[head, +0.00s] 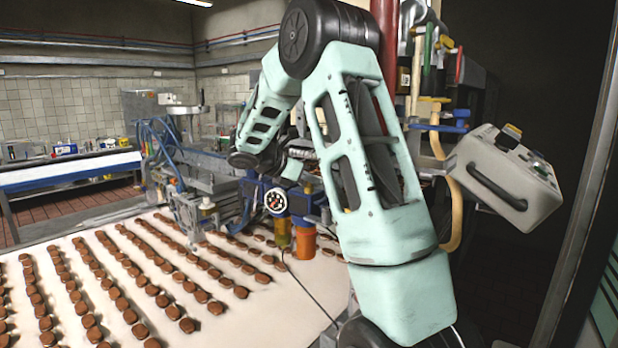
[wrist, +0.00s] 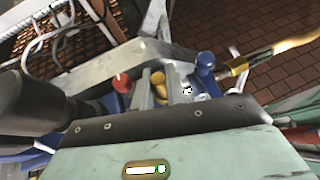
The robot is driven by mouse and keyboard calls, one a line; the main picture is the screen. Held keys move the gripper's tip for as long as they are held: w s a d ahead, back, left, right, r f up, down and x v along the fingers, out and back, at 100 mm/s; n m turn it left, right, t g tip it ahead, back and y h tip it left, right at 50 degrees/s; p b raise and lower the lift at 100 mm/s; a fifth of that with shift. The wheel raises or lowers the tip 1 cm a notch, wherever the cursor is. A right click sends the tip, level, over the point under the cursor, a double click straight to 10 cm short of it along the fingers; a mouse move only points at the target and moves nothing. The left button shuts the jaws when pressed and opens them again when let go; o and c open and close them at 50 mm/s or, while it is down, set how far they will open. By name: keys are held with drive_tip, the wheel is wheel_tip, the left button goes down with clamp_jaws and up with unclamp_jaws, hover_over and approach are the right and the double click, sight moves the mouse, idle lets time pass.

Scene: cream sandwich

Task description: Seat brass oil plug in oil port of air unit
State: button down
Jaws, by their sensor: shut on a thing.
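The air unit (head: 276,200) is in the middle of the head view, blue, with a round gauge on its front and amber and orange bowls below. In the wrist view my gripper (wrist: 158,86) points at its top, with two grey fingers close together. A small brass-yellow piece between them, the oil plug (wrist: 158,77), is held in the jaws. A red knob (wrist: 121,83) is left of the fingers and a blue knob (wrist: 205,66) right. The oil port cannot be made out, so I cannot tell whether the plug touches it. My arm covers part of the head view.
A pale conveyor (head: 130,235) with rows of brown biscuits runs in front and to the left. A brass fitting (wrist: 237,66) with a hose is beside the blue knob. A grey control box (head: 505,180) stands at the right.

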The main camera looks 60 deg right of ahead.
drive_tip(key=shift+f, duration=0.1)
drive_tip(key=c, duration=1.8)
unclamp_jaws()
drive_tip(key=shift+f, duration=0.1)
drive_tip(key=shift+c, duration=0.2)
drive_tip(key=o, duration=0.4)
drive_tip(key=shift+r, duration=0.3)
drive_tip(key=shift+w+a, duration=0.15)
drive_tip(key=shift+a, duration=0.15)
drive_tip(key=b+v, duration=0.3)
drive_tip(key=v, duration=0.8)
drive_tip(key=shift+a+b, duration=0.15)
drive_tip(key=shift+b, duration=0.2)
